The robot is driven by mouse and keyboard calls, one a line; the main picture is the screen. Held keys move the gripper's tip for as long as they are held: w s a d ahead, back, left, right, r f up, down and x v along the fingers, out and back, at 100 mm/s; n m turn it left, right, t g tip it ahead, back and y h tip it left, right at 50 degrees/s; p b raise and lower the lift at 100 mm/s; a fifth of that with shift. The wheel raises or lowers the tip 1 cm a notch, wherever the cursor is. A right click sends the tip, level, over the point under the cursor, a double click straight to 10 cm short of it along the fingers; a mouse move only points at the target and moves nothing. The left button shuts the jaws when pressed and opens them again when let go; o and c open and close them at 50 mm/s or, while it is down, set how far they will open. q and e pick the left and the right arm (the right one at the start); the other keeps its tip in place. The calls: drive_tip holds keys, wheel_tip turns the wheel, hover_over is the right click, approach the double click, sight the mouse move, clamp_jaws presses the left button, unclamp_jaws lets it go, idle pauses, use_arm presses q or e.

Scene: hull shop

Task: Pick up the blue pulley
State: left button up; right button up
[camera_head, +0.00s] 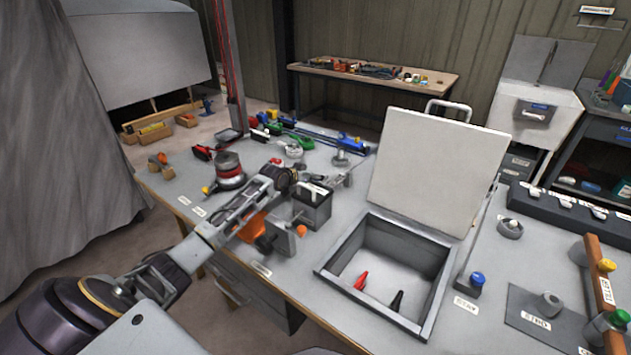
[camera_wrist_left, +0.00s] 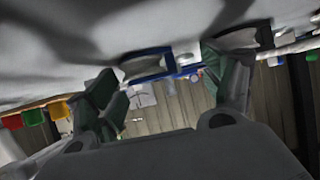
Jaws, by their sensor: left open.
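I cannot pick out a blue pulley for certain. In the head view, a small upright piece with a blue top (camera_head: 477,279) stands on the bench right of the open box. A long blue tool (camera_head: 352,144) lies farther back. My left gripper (camera_head: 332,182) reaches over the bench, above the dark grey block with a handle. In the left wrist view its fingers (camera_wrist_left: 172,85) are spread, with nothing held. A blue-edged part (camera_wrist_left: 147,66) shows between and beyond them; what it is, I cannot tell. My right gripper is not in view.
An open grey box (camera_head: 330,276) with its lid (camera_head: 432,172) raised holds a red and a black piece. A red-and-grey round part (camera_head: 229,170) and an orange-handled tool (camera_head: 255,226) sit near my left arm. A wooden bar (camera_head: 601,285) lies at the right.

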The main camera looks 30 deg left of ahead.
use_arm(q)
drive_tip(key=shift+c, duration=0.3)
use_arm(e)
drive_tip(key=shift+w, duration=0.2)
use_arm(q)
drive_tip(key=c, duration=0.7)
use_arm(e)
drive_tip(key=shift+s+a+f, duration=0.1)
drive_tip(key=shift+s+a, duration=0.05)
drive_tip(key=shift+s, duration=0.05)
use_arm(q)
drive_tip(key=shift+r, duration=0.1)
drive_tip(key=shift+r, duration=0.6)
wheel_tip(320, 180, up, 7)
drive_tip(key=shift+f+p, duration=0.1)
drive_tip(key=shift+p, duration=0.45)
drive_tip(key=shift+c, duration=0.3)
drive_tip(key=shift+r, duration=0.95)
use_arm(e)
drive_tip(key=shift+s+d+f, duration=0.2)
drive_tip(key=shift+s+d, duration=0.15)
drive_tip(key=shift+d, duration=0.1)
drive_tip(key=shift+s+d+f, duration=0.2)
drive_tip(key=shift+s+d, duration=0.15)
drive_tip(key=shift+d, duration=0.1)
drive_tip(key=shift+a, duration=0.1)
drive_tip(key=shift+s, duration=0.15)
